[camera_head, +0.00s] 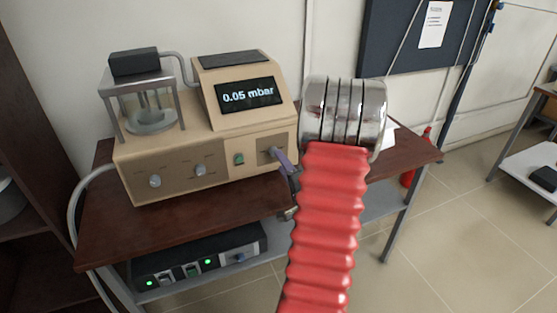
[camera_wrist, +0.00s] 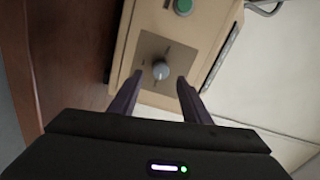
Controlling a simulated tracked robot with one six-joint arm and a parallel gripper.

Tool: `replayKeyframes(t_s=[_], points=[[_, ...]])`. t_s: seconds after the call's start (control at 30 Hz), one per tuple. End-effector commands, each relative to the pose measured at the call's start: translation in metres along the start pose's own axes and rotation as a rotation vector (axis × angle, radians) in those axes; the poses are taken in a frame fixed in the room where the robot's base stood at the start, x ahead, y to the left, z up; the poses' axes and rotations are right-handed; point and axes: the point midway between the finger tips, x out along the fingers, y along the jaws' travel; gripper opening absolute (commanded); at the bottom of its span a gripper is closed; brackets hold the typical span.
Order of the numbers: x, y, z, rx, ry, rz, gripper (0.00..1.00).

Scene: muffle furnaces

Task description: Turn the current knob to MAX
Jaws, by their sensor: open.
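The current knob (camera_wrist: 160,70) is a small grey round knob on a dark square plate (camera_wrist: 151,51) on the beige front of a vacuum device. The wrist view shows it between and just beyond the tips of my gripper (camera_wrist: 160,76). The two dark purple fingers are apart, one on each side of the knob, with no clear contact. The dial marks around it are too small to read. In the head view, my gripper (camera_head: 283,161) reaches the right end of the device's front panel, and the knob there is largely hidden.
The beige device (camera_head: 145,162) reads 0.05 mbar and stands on a brown table (camera_head: 190,222). Two other knobs (camera_head: 155,181) (camera_head: 200,170) and a green switch (camera_head: 239,159) lie left of my gripper. A black box (camera_head: 180,262) with green lights sits on the shelf below.

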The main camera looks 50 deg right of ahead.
Motion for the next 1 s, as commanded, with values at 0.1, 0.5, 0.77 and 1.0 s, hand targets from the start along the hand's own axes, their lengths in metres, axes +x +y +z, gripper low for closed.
replayKeyframes(t_s=[0.1,0.5,0.77,1.0], points=[[-0.022,0.001,-0.001,0.0,0.002,0.002,0.43],[-0.082,0.001,0.0,0.0,0.002,0.002,0.43],[-0.089,0.001,0.001,0.0,-0.001,0.002,0.43],[-0.089,0.0,0.001,-0.001,0.001,0.0,0.43]])
